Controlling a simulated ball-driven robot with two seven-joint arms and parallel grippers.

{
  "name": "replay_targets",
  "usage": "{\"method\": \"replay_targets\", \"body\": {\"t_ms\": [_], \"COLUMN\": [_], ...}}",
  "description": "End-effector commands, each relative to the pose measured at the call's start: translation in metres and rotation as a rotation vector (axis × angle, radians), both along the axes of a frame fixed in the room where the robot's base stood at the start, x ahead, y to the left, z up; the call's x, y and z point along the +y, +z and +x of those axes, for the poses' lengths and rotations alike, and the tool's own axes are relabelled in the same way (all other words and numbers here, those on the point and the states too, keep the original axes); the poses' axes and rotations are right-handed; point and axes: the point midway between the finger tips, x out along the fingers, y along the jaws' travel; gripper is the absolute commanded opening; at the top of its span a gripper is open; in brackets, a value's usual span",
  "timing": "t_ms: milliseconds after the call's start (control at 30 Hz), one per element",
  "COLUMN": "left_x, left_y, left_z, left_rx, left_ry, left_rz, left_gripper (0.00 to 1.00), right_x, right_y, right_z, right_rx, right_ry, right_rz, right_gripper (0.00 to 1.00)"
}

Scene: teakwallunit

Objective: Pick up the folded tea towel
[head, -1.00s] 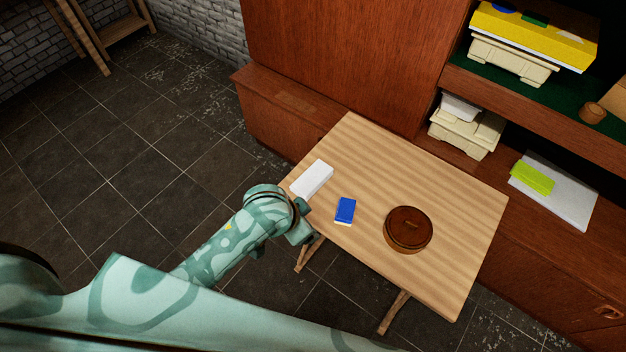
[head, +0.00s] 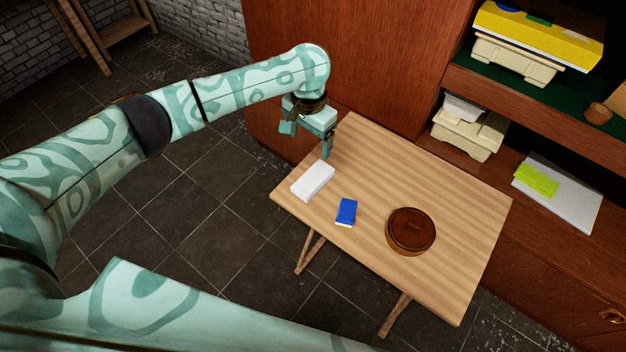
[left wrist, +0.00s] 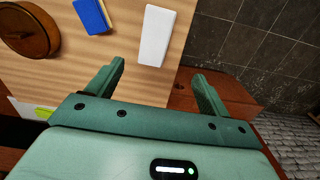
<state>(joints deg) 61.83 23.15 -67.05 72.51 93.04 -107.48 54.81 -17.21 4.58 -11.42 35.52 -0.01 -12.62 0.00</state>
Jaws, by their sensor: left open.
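The folded tea towel appears to be the white oblong block (head: 313,181) lying on the left part of the small striped wooden table (head: 440,190). In the left wrist view the white towel (left wrist: 156,36) lies beyond the fingertips, roughly in line with the gap between them. My left gripper (head: 308,142) is open and empty, pointing down above the table's far left edge, just behind the towel and apart from it. The open fingers also show in the left wrist view (left wrist: 158,74). My right gripper is not in view.
A blue block with a pale edge (head: 346,212) lies right of the towel. A round brown lidded box (head: 410,230) stands further right. The wooden wall unit (head: 345,60) rises close behind the table. Its shelves at right hold cream trays (head: 468,132) and papers (head: 560,192).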

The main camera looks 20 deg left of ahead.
Motion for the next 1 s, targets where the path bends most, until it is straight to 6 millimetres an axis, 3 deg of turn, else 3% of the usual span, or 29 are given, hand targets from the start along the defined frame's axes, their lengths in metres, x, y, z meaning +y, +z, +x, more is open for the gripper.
{"method": "replay_targets", "body": {"t_ms": [33, 100, 300, 567, 867, 1000], "left_x": [-0.001, -0.001, -0.002, -0.003, -0.009, -0.009], "left_y": [-0.022, -0.042, -0.085, -0.101, -0.149, -0.149], "left_z": [-0.001, -0.002, -0.002, -0.002, -0.005, -0.004], "left_rx": [0.009, 0.01, 0.006, 0.002, 0.004, -0.001], "left_ry": [0.0, -0.002, -0.004, -0.005, -0.005, -0.005], "left_rz": [0.0, 0.0, -0.001, -0.002, -0.002, -0.003], "left_gripper": [0.8, 0.8, 0.8, 0.8, 0.8, 0.8], "right_x": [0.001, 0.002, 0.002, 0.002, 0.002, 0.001], "right_y": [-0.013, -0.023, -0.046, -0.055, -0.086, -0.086], "right_z": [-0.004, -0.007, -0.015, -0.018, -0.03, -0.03], "right_rx": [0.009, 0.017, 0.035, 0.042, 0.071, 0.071], "right_ry": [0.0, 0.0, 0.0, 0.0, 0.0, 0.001], "right_rz": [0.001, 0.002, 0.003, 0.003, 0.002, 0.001], "right_gripper": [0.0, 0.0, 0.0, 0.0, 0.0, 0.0]}}
